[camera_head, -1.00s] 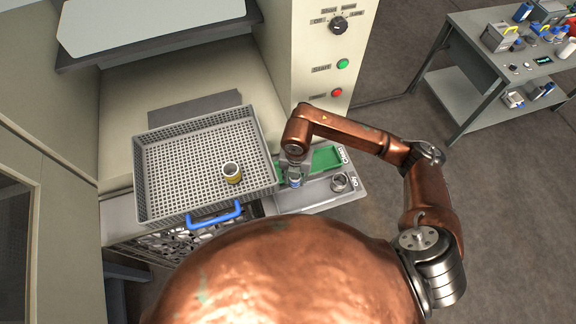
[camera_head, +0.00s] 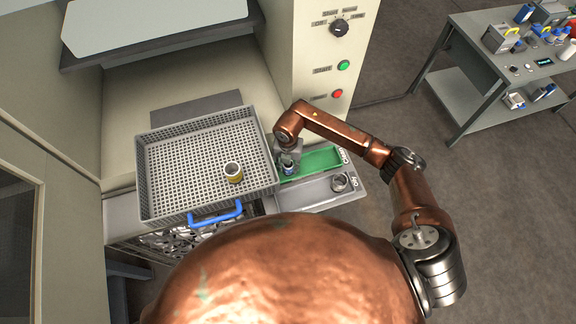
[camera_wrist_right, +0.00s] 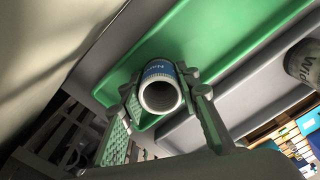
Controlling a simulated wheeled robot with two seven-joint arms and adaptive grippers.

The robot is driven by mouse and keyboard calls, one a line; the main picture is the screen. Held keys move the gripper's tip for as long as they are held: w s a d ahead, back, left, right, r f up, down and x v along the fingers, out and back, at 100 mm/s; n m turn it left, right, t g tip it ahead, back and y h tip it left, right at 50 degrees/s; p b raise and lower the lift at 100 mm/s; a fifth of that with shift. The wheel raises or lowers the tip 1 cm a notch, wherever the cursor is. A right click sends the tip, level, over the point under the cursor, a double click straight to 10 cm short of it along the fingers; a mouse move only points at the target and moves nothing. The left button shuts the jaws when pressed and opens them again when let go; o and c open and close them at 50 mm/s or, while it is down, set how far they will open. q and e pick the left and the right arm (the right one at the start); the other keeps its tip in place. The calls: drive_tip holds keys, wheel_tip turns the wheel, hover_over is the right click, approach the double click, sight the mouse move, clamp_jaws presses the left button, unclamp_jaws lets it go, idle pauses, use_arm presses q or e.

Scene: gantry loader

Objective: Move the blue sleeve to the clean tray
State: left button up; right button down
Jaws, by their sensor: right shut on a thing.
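The blue sleeve (camera_head: 288,168) is a short hollow cylinder with a blue band and a pale rim. My right gripper (camera_head: 287,158) is shut on it. The sleeve is over the left end of the green clean tray (camera_head: 318,161), beside the basket. In the right wrist view the sleeve (camera_wrist_right: 160,88) sits between the two fingers of the gripper (camera_wrist_right: 165,100), with the green tray (camera_wrist_right: 215,40) behind it. I cannot tell whether the sleeve touches the tray floor. My left gripper is not in view.
A grey mesh basket (camera_head: 160,205) with a blue handle holds a yellow-banded sleeve (camera_head: 234,173). A grey oily tray (camera_head: 310,196) in front of the green one holds a metal sleeve (camera_head: 340,182). A control panel (camera_head: 325,60) rises behind. A cluttered bench (camera_head: 475,50) stands at far right.

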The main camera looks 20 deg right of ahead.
drive_tip(key=shift+f, duration=0.1)
drive_tip(key=c, duration=1.5)
unclamp_jaws()
drive_tip(key=shift+o, duration=0.2)
wheel_tip(320, 180, up, 8)
drive_tip(key=p, duration=0.5)
drive_tip(key=shift+f, duration=0.1)
